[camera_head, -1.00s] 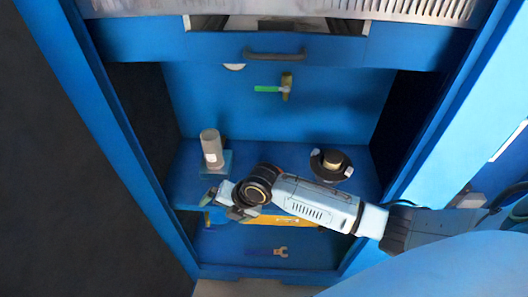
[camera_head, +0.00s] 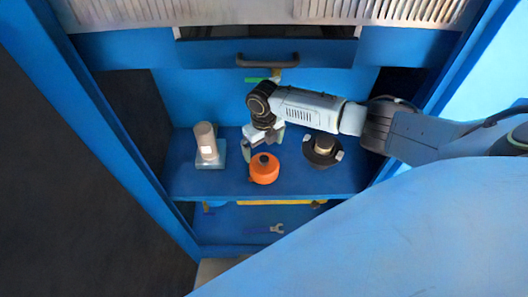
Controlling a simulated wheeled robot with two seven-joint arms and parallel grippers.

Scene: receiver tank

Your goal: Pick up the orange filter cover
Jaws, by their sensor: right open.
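The orange filter cover (camera_head: 264,170) is a round orange piece with a dark spot on top. It sits on the blue shelf (camera_head: 222,183), between a grey cylinder and a dark round part. My right gripper (camera_head: 263,146) is open, with its fingers spread just behind the cover and nothing between them. Whether a finger touches the cover cannot be told. My left gripper is not in view.
The grey cylinder (camera_head: 206,142) stands on a pale base at the left. The dark round part (camera_head: 322,150) with a brass-coloured top is at the right. Blue cabinet walls close in both sides.

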